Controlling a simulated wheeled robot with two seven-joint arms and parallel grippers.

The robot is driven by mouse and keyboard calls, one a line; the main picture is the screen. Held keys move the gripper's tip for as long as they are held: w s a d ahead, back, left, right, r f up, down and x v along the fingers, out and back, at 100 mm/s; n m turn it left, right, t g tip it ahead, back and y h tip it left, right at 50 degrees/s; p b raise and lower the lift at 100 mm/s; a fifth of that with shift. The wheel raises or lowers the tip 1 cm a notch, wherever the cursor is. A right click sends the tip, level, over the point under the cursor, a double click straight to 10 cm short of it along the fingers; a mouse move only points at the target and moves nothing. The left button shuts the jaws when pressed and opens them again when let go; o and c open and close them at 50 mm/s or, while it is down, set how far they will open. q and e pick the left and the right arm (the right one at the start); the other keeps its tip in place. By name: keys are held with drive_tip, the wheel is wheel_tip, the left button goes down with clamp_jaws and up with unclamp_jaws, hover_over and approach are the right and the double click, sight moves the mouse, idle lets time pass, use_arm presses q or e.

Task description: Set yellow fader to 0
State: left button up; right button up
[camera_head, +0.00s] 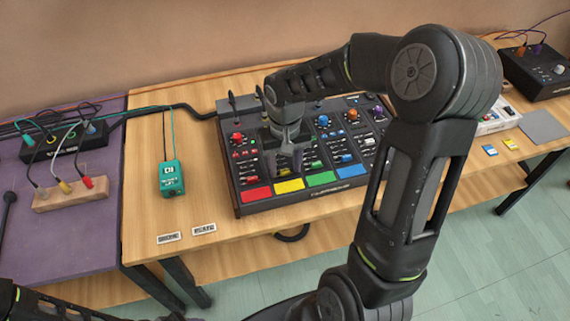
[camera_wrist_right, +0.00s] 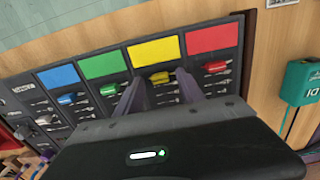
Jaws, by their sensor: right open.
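The mixer (camera_head: 240,206) lies on the wooden table with red, yellow, green and blue pads along its near edge. The yellow fader cap (camera_wrist_right: 160,78) shows in the right wrist view, a short way from the yellow pad (camera_wrist_right: 154,50). My right gripper (camera_head: 290,168) is over the yellow column, pointing down. In the right wrist view its two fingers (camera_wrist_right: 159,90) are apart, with the yellow cap seen between their tips. I cannot tell whether they touch it. In the head view the gripper hides the yellow cap. My left gripper is out of view.
The red fader cap (camera_wrist_right: 215,67) and green fader cap (camera_wrist_right: 108,88) sit in the columns on either side. A teal DI box (camera_head: 171,179) stands left of the mixer. Cables run behind. The table between box and mixer is clear.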

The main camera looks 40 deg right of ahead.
drive_tip(key=shift+f, duration=0.2)
drive_tip(key=shift+c, duration=0.2)
clamp_jaws()
idle(1.2)
